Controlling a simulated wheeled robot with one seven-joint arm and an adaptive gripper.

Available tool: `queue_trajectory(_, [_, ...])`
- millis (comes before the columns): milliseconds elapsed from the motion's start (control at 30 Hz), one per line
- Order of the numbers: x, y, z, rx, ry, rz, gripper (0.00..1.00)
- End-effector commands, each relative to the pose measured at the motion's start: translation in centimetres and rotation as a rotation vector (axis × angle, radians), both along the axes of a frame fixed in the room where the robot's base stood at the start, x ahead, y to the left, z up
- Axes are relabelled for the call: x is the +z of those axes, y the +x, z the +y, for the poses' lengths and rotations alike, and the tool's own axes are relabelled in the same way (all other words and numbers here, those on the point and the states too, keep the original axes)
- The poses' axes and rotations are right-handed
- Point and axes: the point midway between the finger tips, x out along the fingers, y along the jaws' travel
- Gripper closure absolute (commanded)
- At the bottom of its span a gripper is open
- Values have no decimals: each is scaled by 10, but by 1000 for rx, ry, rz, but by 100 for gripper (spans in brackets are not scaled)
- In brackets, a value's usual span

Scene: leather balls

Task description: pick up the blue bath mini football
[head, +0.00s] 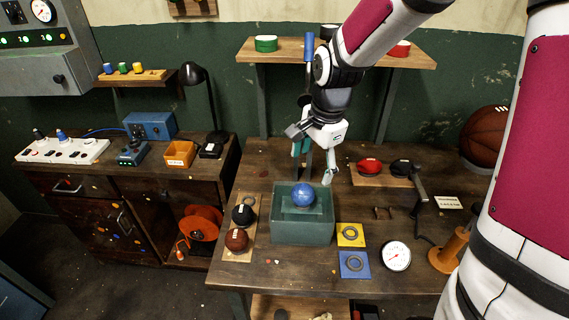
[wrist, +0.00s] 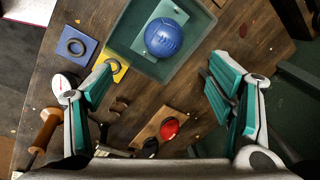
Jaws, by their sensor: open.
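The blue mini football (head: 302,194) sits in a green open-topped bin (head: 303,232) on the workbench. In the wrist view the blue ball (wrist: 165,37) rests on a lighter green pad inside the bin (wrist: 122,35). My gripper (head: 314,165) hangs above the bench at the back of the bin. In the wrist view my gripper (wrist: 160,75) has its teal-padded fingers wide apart, with nothing between them. The ball lies ahead of the fingertips, apart from them.
Left of the bin, a board holds a black ball (head: 243,214) and a brown ball (head: 237,240). Right are yellow (head: 351,235) and blue (head: 354,264) ring plates and a dial gauge (head: 396,256). A red ball (head: 369,166) lies behind. A wall shelf (head: 280,57) is near my arm.

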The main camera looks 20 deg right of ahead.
Motion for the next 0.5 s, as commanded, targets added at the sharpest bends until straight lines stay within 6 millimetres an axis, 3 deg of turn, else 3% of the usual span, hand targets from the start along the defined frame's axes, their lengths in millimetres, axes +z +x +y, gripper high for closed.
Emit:
queue_trajectory(167, [-18,3,1,-15,8,7,24])
queue_trajectory(500, [-76,14,4,-12,7,5,24])
